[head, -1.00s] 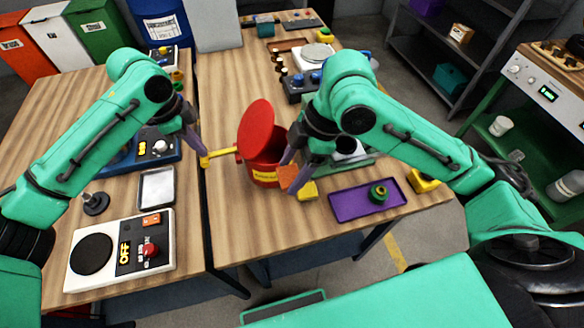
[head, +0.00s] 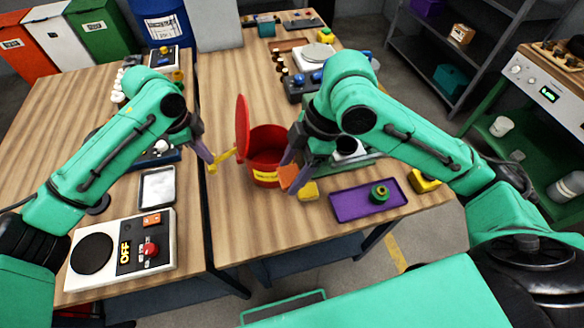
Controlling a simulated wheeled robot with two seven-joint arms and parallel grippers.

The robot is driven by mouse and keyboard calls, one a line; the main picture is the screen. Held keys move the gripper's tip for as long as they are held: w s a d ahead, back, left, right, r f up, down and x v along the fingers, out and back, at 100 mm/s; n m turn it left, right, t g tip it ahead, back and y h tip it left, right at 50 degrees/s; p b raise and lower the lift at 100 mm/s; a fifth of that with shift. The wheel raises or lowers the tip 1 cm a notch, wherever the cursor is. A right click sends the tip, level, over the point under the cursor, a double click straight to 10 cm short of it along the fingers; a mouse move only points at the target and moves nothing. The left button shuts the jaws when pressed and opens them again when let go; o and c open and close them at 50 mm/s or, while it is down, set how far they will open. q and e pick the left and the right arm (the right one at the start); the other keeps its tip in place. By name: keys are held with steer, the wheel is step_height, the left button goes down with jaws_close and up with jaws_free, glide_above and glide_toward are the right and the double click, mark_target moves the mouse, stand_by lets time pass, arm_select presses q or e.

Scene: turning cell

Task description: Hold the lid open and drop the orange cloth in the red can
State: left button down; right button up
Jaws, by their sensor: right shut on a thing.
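The red can (head: 267,163) stands on the right-hand table with a yellow label on its front. Its red lid (head: 243,128) stands upright at the can's left side, and the can's mouth shows open. A yellow lever (head: 222,160) sticks out to the left of the can. My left gripper (head: 212,162) is at this lever; whether its jaws are shut on it is hard to see. My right gripper (head: 287,166) is shut on the orange cloth (head: 288,178), just right of the can's front rim and outside the mouth.
A yellow block (head: 309,191) lies right of the can. A purple tray (head: 350,205) holds a green ring-shaped part (head: 379,193). A white switch box (head: 95,262) and a metal tray (head: 157,187) lie on the left table. A gap separates the tables.

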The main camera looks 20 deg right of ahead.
steer(key=w, duration=1.4)
stand_by(0.4)
steer(key=shift+d, duration=0.1)
steer(key=shift+f, duration=0.9)
steer(key=o, duration=1.3)
